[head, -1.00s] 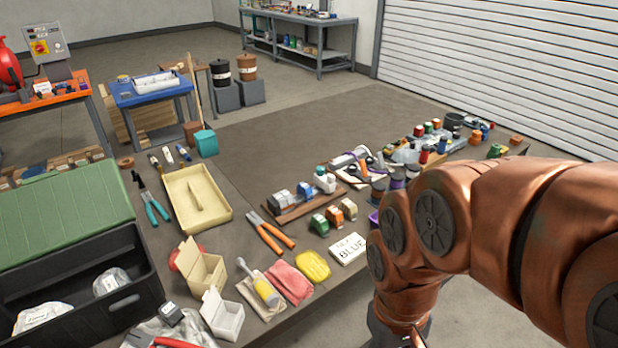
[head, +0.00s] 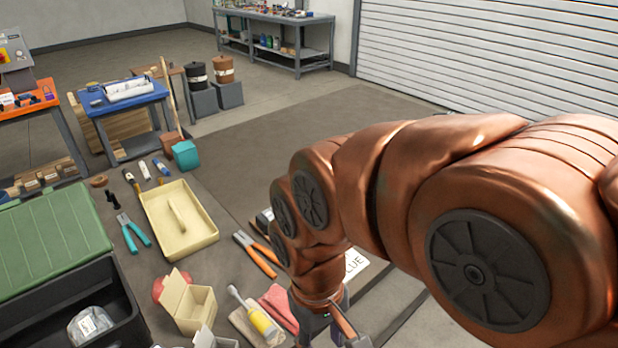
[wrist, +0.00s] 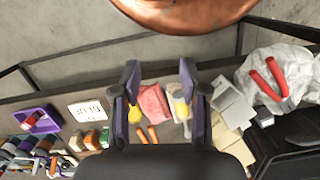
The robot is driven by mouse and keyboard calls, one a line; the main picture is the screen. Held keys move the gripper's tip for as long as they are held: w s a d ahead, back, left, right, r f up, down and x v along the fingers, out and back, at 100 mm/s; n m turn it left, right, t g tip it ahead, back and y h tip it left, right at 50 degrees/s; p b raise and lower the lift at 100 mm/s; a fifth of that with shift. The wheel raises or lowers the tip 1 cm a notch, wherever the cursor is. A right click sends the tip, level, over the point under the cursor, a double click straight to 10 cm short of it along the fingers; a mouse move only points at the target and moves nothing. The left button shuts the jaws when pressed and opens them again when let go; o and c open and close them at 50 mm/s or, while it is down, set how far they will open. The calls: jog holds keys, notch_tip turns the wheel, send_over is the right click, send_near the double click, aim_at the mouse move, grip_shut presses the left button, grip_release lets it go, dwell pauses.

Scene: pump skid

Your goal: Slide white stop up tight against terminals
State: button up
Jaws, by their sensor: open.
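My gripper (wrist: 159,85) is open and empty, with its two purple-faced fingers spread above the bench in the wrist view. In the head view my gripper (head: 333,328) is low at the bottom, near the bench's front edge. The terminal row on its wooden board is almost wholly hidden behind my arm in the head view; only a small grey piece (head: 265,216) shows at its end. I cannot make out the white stop in either current view. Green and orange blocks (wrist: 97,138) stand left of my gripper in the wrist view.
Orange-handled pliers (head: 258,254), a cream tray (head: 205,240), an open cream box (head: 190,305) and a black case (head: 110,310) crowd the bench. A white BLUE sign (wrist: 87,110) lies near the edge.

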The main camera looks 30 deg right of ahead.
jog(key=w+d+r+m, duration=0.1)
jog(key=w+d+r, duration=0.1)
jog(key=w+d, duration=0.45)
jog(key=w+d+r, duration=0.2)
jog(key=w+d, duration=0.1)
jog(key=w, duration=0.7)
jog(key=w+d+r+m, duration=0.1)
jog(key=w+d+r, duration=0.1)
jog(key=w+d, duration=0.5)
jog(key=w+d+f+n, duration=0.1)
jog(key=w+d+f, duration=0.1)
jog(key=w+d, duration=0.2)
jog(key=w+d+f+n+t, duration=0.1)
jog(key=w+d+f, duration=0.1)
jog(key=w+d, duration=0.2)
jog(key=w+d+f+n, duration=0.1)
jog(key=w+d, duration=0.3)
jog(key=w, duration=0.5)
jog(key=shift+w+f+t, duration=0.3)
jog(key=shift+w+f, duration=0.05)
jog(key=shift+f, duration=0.45)
jog(key=shift+w+d+f+n, duration=0.3)
jog(key=shift+w+d+f, duration=0.05)
jog(key=shift+d+f, duration=0.05)
jog(key=shift+f+p, duration=0.95)
jog(key=shift+f, duration=2.9)
grip_shut()
